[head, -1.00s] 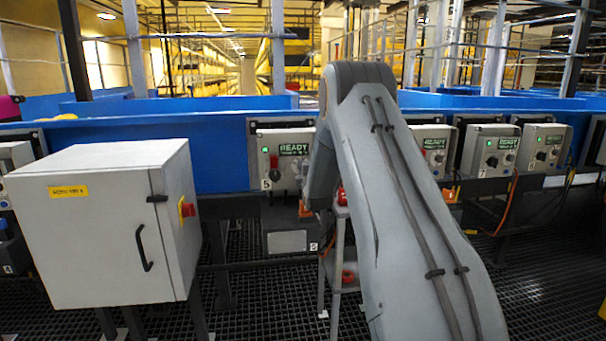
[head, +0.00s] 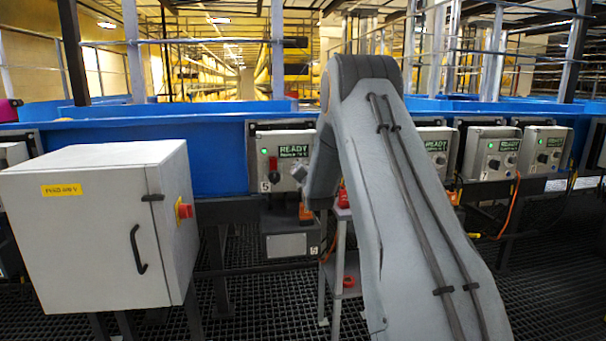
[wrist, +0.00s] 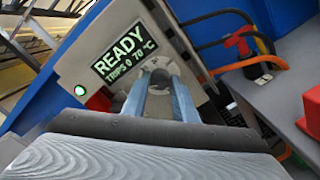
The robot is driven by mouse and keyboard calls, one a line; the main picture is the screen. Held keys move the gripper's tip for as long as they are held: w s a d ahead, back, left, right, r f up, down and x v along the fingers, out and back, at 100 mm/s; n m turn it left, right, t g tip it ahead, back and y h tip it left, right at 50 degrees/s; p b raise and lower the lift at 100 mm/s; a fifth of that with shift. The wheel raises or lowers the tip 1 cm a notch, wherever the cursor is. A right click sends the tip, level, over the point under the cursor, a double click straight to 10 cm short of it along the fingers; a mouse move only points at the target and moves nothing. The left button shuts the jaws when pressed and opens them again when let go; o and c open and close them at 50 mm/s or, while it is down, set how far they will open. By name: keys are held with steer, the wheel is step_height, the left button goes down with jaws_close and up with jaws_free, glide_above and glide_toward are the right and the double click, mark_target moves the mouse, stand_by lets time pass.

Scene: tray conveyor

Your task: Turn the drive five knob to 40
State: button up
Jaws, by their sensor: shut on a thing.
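The drive five control box (head: 268,151) is on the blue conveyor side in the head view, with a "5" plate, a lit green lamp and a red part below it. Its display (wrist: 124,56) reads READY in the wrist view, with smaller text that looks like "TRIPS 0 70 °C". My gripper (wrist: 160,90) is shut on the knob, one finger on each side. The knob's pointer and scale are hidden by the fingers. In the head view my arm covers part of the box's right side.
Similar control boxes (head: 490,153) line the conveyor to the right. In the wrist view a red-and-black tool (wrist: 240,45) and an orange cable (wrist: 250,64) lie at the right, by a grey shelf (wrist: 285,85).

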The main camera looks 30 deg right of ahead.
steer(key=shift+f, duration=0.15)
stand_by(0.3)
steer(key=o, duration=1)
steer(key=shift+s, duration=0.15)
steer(key=v, duration=0.7)
steer(key=shift+s+a, duration=0.15)
steer(key=shift+s, duration=0.15)
steer(key=shift+a, duration=0.1)
